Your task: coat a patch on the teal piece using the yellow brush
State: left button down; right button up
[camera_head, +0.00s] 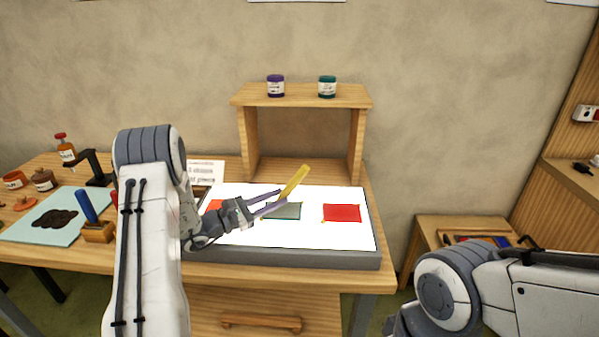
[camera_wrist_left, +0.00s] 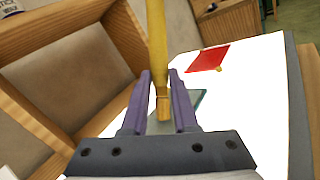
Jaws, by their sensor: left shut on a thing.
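My left gripper (camera_head: 279,202) is shut on the yellow brush (camera_head: 294,180), above the middle of the white lit panel (camera_head: 310,240). The brush is tilted, its upper end to the right in the head view. In the left wrist view the brush (camera_wrist_left: 157,45) runs from the top edge down between the purple fingers (camera_wrist_left: 161,88). The teal piece (camera_head: 286,212) lies flat on the panel, partly hidden by my left gripper. Only a sliver of the teal piece (camera_wrist_left: 200,98) shows in the left wrist view. I cannot tell whether the brush touches it. My right gripper is out of view.
A wooden shelf (camera_head: 305,101) with two jars stands behind. On the left are a pale blue mat (camera_head: 28,236) with a dark blot, a blue-handled tool (camera_head: 87,207) and a bottle (camera_head: 66,149).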

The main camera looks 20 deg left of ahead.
pick_arm(q)
notch_tip(320, 180, up, 2)
jog(key=shift+d+r, duration=0.1)
notch_tip(320, 180, up, 5)
jog(key=p, duration=0.3)
jog(key=shift+p, duration=0.3)
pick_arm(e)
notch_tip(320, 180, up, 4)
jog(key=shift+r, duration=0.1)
pick_arm(q)
jog(key=shift+s, duration=0.1)
